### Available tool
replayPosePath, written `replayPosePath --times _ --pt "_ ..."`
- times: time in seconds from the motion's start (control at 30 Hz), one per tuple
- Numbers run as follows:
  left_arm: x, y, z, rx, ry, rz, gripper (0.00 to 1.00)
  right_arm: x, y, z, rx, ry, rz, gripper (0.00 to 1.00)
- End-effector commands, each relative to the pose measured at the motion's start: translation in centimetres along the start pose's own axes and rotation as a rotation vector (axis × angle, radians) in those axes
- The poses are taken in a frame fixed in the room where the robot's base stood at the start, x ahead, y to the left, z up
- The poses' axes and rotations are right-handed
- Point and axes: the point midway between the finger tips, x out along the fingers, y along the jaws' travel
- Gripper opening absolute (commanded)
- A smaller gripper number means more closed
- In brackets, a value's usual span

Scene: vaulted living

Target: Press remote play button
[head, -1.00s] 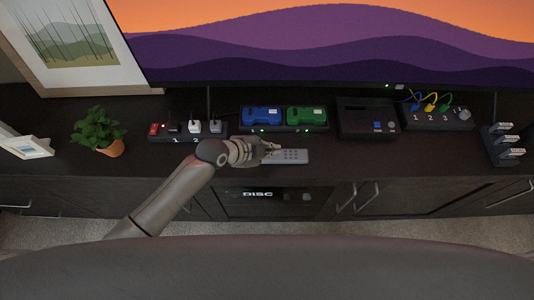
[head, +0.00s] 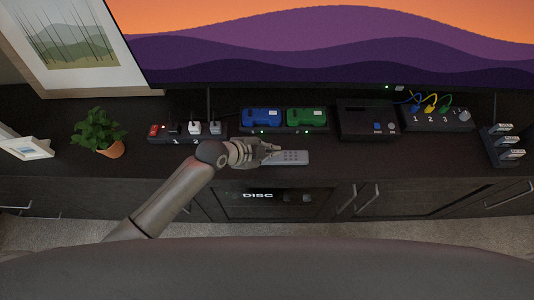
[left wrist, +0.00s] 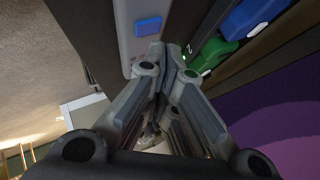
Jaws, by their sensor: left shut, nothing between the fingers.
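In the left wrist view the pale remote (left wrist: 130,50) shows a blue button (left wrist: 148,27). My left gripper (head: 272,152) is shut and empty, over the remote's left end. In the left wrist view its fingertips (left wrist: 165,48) are close together beside the remote, near the blue button. Whether they touch the remote I cannot tell. My right gripper is in neither view.
A blue unit (head: 262,117) and a green unit (head: 306,117) sit in a dock behind the remote. A black box (head: 366,119) stands to its right and a power strip (head: 187,134) to its left. A potted plant (head: 97,130) is further left. The cabinet top right of the remote is clear.

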Motion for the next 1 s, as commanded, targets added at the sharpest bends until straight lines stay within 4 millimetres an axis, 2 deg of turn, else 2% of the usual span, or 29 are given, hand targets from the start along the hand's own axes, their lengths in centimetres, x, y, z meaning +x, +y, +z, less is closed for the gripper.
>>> replayPosePath --times 1.0 --pt "0.78 0.57 0.57 0.000 0.000 0.000 0.00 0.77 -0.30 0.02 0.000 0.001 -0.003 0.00"
